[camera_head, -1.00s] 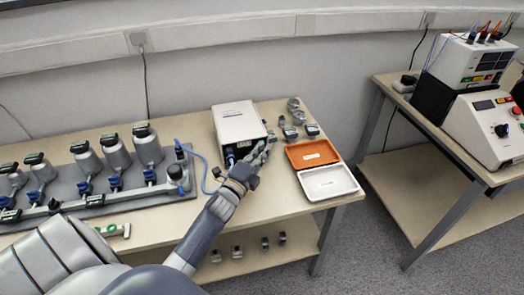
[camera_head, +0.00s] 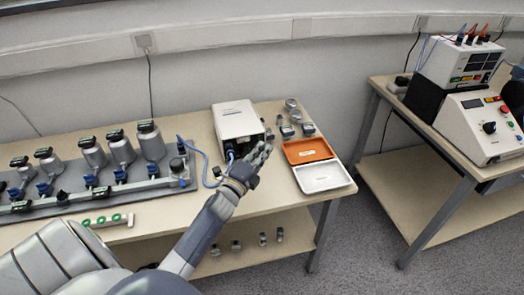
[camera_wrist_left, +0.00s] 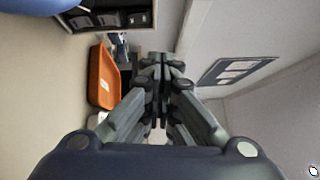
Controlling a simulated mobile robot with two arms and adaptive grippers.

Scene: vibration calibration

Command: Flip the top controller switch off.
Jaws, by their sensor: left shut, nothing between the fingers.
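A white controller box (camera_head: 237,120) stands on the bench in the head view, with a dark front panel and a blue cable at its lower front. My left gripper (camera_head: 265,150) is just in front of and right of that panel, shut and empty. In the left wrist view, its closed fingers (camera_wrist_left: 163,70) point away from the camera, and a dark panel (camera_wrist_left: 112,18) with light-edged slots shows at the upper left. The switches are too small or hidden behind the gripper to make out. Whether the fingers touch the box cannot be told. My right gripper is not in view.
An orange tray (camera_head: 308,150) and a white tray (camera_head: 322,177) lie right of the gripper; the orange one also shows in the wrist view (camera_wrist_left: 103,78). Small metal parts (camera_head: 291,115) sit behind. A second bench (camera_head: 440,138) carries instruments.

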